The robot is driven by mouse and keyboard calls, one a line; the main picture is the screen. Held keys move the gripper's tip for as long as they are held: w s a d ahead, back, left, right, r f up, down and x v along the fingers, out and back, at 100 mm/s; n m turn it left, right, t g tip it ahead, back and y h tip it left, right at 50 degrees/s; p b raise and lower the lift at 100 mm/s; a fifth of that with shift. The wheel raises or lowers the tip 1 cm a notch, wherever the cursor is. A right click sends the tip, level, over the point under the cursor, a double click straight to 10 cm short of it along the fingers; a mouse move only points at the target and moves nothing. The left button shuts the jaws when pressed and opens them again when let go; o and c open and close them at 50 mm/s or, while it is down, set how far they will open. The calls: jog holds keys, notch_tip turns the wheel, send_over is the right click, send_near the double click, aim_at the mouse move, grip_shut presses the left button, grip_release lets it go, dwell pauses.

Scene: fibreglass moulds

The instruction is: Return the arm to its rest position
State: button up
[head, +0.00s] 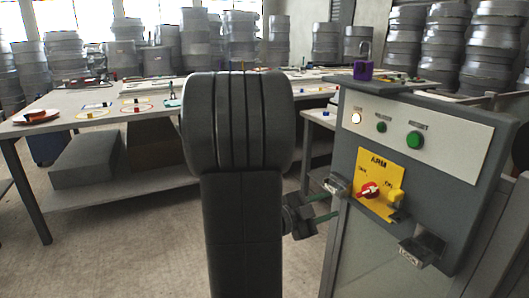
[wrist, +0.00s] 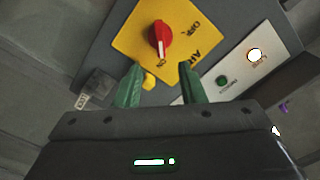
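My gripper (wrist: 159,80) is open and empty, its two green fingers apart in the wrist view. In the head view, my gripper (head: 325,207) is low in the middle, left of the grey control cabinet (head: 345,130). The fingers point toward its yellow plate marked ARM (head: 388,165). A red rotary knob (head: 370,190) sits on the plate. In the wrist view the red knob (wrist: 160,38) lies beyond the fingertips, apart from them, with its white mark toward ON. My dark arm hides the middle of the head view.
A yellow piece (head: 397,195) sticks out beside the knob, and a metal bracket (head: 421,248) juts below. A long table (head: 60,118) with small items stands behind left. Open floor (head: 130,240) lies at left.

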aim_at(362, 193)
jog(key=b+x, duration=0.1)
jog(key=x, duration=1)
jog(key=shift+d+b, duration=0.25)
jog(key=shift+b, duration=0.05)
jog(key=shift+a, duration=0.15)
